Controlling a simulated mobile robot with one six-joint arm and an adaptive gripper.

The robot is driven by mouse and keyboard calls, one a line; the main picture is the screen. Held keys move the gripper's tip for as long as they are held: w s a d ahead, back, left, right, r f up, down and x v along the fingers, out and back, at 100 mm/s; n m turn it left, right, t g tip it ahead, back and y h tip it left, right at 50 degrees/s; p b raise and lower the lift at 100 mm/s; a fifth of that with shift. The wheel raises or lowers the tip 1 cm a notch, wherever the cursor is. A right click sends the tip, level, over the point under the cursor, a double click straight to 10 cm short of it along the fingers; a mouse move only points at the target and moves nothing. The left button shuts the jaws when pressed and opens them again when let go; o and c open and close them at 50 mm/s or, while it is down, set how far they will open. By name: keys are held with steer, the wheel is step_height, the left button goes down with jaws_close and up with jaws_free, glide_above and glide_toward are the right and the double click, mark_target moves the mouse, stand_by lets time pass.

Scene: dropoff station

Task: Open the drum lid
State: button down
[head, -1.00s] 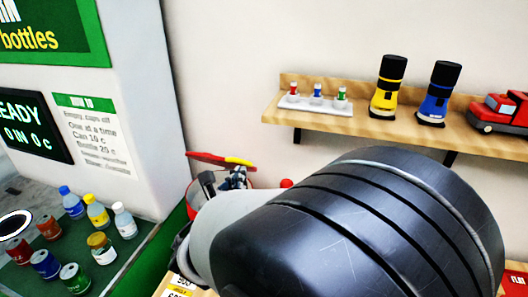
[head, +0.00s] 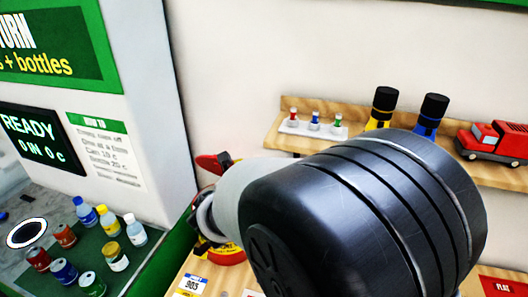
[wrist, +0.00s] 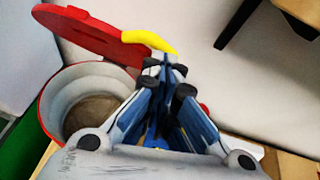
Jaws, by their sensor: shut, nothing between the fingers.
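The drum (wrist: 48,100) stands in the left of the wrist view, with a red rim, pale inner wall and brown bottom; its mouth is uncovered. Its red lid (wrist: 90,32) is raised and tilted at the mouth's far side, with a yellow handle (wrist: 148,40) at its right end. My gripper (wrist: 165,65) is shut and empty, its fingertips just below the handle; I cannot tell whether they touch it. In the head view my arm hides most of the drum (head: 232,258); a bit of the red lid (head: 207,163) shows at the arm's left.
At the left, several cans and bottles stand on a green counter (head: 120,278) below a return machine's screen (head: 42,138). A shelf bracket shows upper right in the wrist view.

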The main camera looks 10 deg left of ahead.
steer(key=w+r+p, duration=0.1)
steer(key=p, duration=0.1)
steer(key=w+g+p, duration=0.1)
steer(key=p, duration=0.1)
steer(key=w+r+g+p, duration=0.1)
steer(key=p, duration=0.2)
steer(key=shift+w+d+r, duration=0.1)
steer(key=shift+w+r, duration=0.25)
steer(key=shift+s+f, duration=0.1)
steer(key=shift+f, duration=0.05)
